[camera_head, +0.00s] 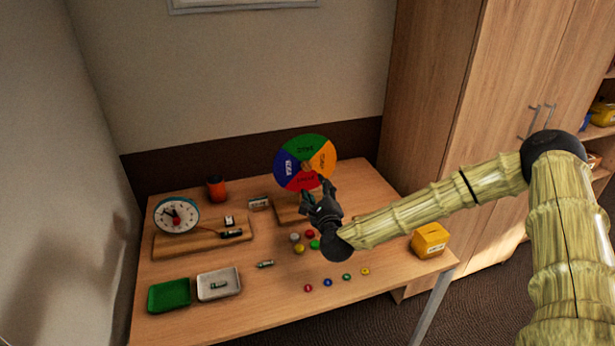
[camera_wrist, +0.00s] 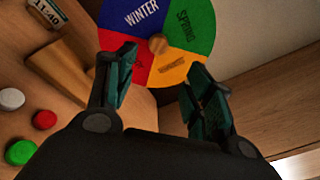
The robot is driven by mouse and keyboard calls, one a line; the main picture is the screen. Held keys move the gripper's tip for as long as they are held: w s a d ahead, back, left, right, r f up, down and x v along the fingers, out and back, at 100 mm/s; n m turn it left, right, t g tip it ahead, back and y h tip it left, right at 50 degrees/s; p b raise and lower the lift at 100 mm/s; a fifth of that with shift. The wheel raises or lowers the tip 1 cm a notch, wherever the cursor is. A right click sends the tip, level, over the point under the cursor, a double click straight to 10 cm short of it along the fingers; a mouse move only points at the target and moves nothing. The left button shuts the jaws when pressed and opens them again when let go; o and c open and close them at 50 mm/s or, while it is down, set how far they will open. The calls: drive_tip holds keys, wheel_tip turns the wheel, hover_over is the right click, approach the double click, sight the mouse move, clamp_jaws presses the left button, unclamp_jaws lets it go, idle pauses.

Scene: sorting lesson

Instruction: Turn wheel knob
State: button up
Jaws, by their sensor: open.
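The season wheel (camera_head: 313,147) stands upright at the back of the table, with green, orange, red and blue sectors. In the wrist view the wheel (camera_wrist: 181,22) fills the upper middle, and its sectors carry words such as WINTER and SPRING. A small round wooden knob (camera_wrist: 157,44) sits at its centre. My gripper (camera_head: 318,194) is in front of the wheel's lower part. In the wrist view its two fingers (camera_wrist: 161,82) are spread and empty, with the knob beyond and between them. I cannot tell the exact gap to the knob.
A clock (camera_head: 176,214) on a wooden board stands at the left, near an orange cup (camera_head: 217,188). A green tray (camera_head: 152,298) and a white tray (camera_head: 204,295) lie in front. Several coloured buttons lie below my gripper. A yellow box (camera_head: 429,238) stands at the right edge.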

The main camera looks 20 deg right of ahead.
sight(308, 168)
drive_tip(key=w+p, duration=0.3)
drive_tip(key=w, duration=0.6)
drive_tip(key=shift+w+d, duration=0.2)
drive_tip(key=shift+w+d+f, duration=0.1)
drive_tip(key=shift+w, duration=0.65)
drive_tip(key=c, duration=1)
